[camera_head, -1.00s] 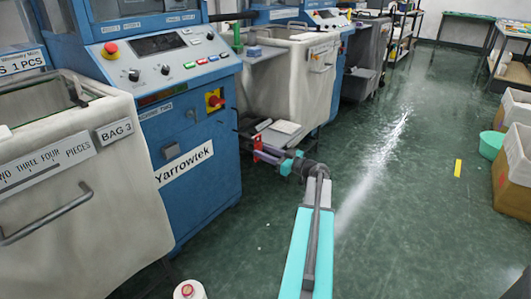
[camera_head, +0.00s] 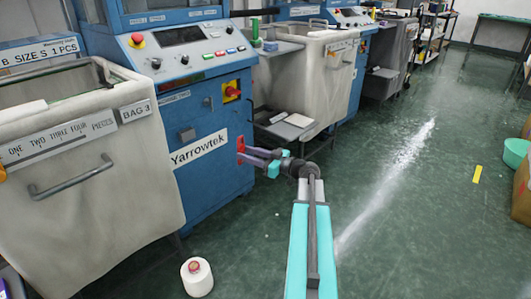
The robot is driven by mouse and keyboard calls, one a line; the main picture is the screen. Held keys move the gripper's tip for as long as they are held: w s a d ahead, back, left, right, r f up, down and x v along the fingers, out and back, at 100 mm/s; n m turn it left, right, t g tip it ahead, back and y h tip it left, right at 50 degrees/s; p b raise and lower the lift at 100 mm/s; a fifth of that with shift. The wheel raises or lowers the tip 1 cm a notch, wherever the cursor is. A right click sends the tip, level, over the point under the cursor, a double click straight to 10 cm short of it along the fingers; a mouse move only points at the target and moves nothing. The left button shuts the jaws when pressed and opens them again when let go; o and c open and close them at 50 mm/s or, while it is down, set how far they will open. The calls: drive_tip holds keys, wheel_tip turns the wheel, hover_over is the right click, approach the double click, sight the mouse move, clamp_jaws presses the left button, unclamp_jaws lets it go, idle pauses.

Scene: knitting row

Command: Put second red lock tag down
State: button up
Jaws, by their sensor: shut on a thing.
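My gripper (camera_head: 252,155) is at the end of my arm in the middle of the view. It is shut on a small red lock tag (camera_head: 241,146), held up in front of the right side of the blue Yarrowtek machine (camera_head: 215,125). The tag's lower part is partly hidden by the fingers. I cannot tell whether the tag touches the machine. A red and yellow switch (camera_head: 232,92) is on the machine front, above the held tag.
A white bin marked BAG 3 (camera_head: 90,185) stands at left. A white yarn cone (camera_head: 197,277) is on the floor. A low grey shelf (camera_head: 285,127) is behind my gripper. Green floor (camera_head: 400,220) at right is open, with a yellow strip (camera_head: 477,174).

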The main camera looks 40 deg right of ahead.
drive_tip(key=a+r+n+g+y, duration=0.2)
drive_tip(key=a+n+g+y, duration=0.1)
drive_tip(key=a, duration=1.7)
drive_tip(key=a+r+n+g+y, duration=0.2)
drive_tip(key=a+n+g+y, duration=0.1)
drive_tip(key=a, duration=1.7)
drive_tip(key=n+y, duration=0.1)
drive_tip(key=y, duration=0.1)
drive_tip(key=shift+r+g+y, duration=0.25)
drive_tip(key=shift+g+y, duration=0.05)
drive_tip(key=shift+s+a, duration=0.1)
drive_tip(key=shift+s, duration=0.15)
